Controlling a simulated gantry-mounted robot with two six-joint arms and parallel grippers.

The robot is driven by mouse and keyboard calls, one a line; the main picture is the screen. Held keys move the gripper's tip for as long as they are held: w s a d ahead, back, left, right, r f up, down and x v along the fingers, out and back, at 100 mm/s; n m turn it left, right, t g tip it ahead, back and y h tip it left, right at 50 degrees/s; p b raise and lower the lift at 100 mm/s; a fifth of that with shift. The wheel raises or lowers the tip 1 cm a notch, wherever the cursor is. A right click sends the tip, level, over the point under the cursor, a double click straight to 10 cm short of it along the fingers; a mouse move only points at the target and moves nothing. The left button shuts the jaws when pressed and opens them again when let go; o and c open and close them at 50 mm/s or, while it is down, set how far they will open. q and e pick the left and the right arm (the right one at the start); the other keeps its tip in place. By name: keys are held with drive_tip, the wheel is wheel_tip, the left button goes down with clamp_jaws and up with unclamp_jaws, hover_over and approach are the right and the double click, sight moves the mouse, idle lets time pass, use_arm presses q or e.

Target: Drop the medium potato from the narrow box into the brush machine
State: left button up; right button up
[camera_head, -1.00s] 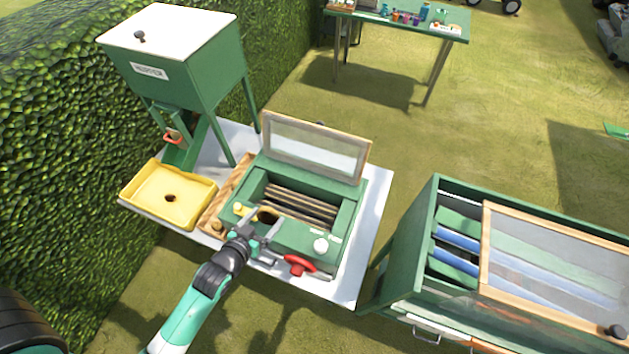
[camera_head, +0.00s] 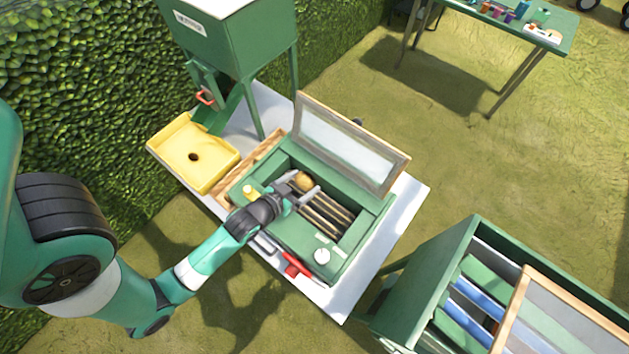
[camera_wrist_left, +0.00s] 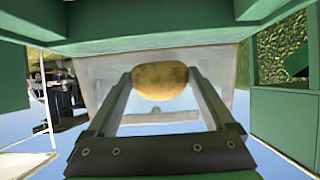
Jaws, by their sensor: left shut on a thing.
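The brush machine (camera_head: 285,238) is a green box on the white table, with its framed clear lid (camera_head: 350,145) raised and brush rollers (camera_head: 328,215) inside. My left gripper (camera_head: 303,186) is over the left part of its opening. The gripper is shut on a brown potato (camera_head: 302,180). In the left wrist view the potato (camera_wrist_left: 160,80) sits between the two fingertips, with green machine walls around it. The narrow wooden box (camera_head: 250,167) lies along the machine's left side, partly hidden. My right gripper is not in view.
A yellow tray (camera_head: 205,165) stands below the green hopper (camera_head: 235,40) at the left. A green cabinet (camera_head: 430,275) stands at the lower right.

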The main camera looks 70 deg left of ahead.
use_arm(q)
wheel_tip(320, 180, down, 2)
drive_tip(key=shift+f+b, duration=0.15)
drive_tip(key=shift+b, duration=0.5)
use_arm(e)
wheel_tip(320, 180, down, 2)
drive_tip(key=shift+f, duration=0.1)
use_arm(q)
drive_tip(key=shift+w, duration=0.1)
drive_tip(key=o, duration=1.2)
drive_tip(key=shift+c, duration=0.2)
drive_tip(key=v, duration=1.1)
drive_tip(key=shift+s+r, duration=0.25)
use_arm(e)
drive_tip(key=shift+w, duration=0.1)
use_arm(q)
drive_tip(key=shift+d, duration=0.1)
